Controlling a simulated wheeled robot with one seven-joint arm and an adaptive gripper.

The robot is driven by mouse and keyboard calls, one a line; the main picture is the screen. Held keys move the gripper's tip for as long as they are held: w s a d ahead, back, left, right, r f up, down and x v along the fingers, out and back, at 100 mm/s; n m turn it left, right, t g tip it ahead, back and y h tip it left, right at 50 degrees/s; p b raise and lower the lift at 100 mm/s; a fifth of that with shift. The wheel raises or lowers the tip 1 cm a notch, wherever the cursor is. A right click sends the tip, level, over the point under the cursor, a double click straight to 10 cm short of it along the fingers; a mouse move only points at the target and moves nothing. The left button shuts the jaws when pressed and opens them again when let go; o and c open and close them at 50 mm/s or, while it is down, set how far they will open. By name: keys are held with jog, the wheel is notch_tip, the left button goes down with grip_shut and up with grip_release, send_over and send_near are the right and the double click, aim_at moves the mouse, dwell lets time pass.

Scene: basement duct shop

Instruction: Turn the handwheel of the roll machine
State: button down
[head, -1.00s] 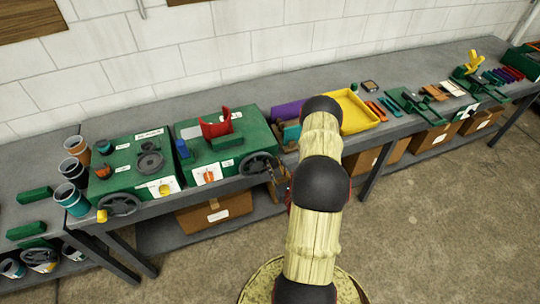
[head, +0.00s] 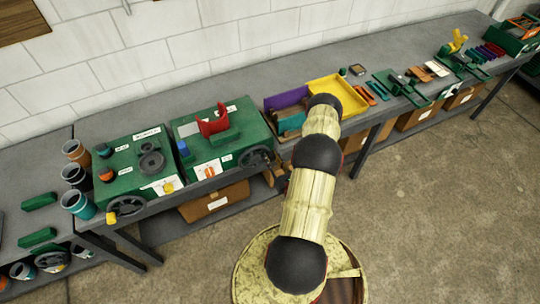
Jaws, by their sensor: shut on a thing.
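Two green machines stand side by side on the bench. The right machine (head: 219,140) has a red curved piece on top and a dark handwheel (head: 256,158) at the right of its front. The left machine (head: 133,165) has a grey round part on top and another dark handwheel (head: 127,207) with a yellow knob at its front. My gripper (head: 270,174) is at the lower right rim of the right machine's handwheel, shut on it. The jaws are small and partly hidden, so the exact contact point is unclear.
Cups (head: 78,203) stand left of the machines. A yellow tray (head: 338,93) and a bin with a purple side (head: 287,98) lie to the right. Cardboard boxes (head: 214,201) sit on the shelf below. The floor (head: 430,210) in front is clear.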

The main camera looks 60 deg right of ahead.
jog(key=shift+f, duration=0.15)
jog(key=c, duration=1.8)
grip_release()
jog(key=shift+o, duration=0.2)
jog(key=v, duration=0.7)
jog(key=shift+s+a, duration=0.15)
jog(key=shift+s, duration=0.05)
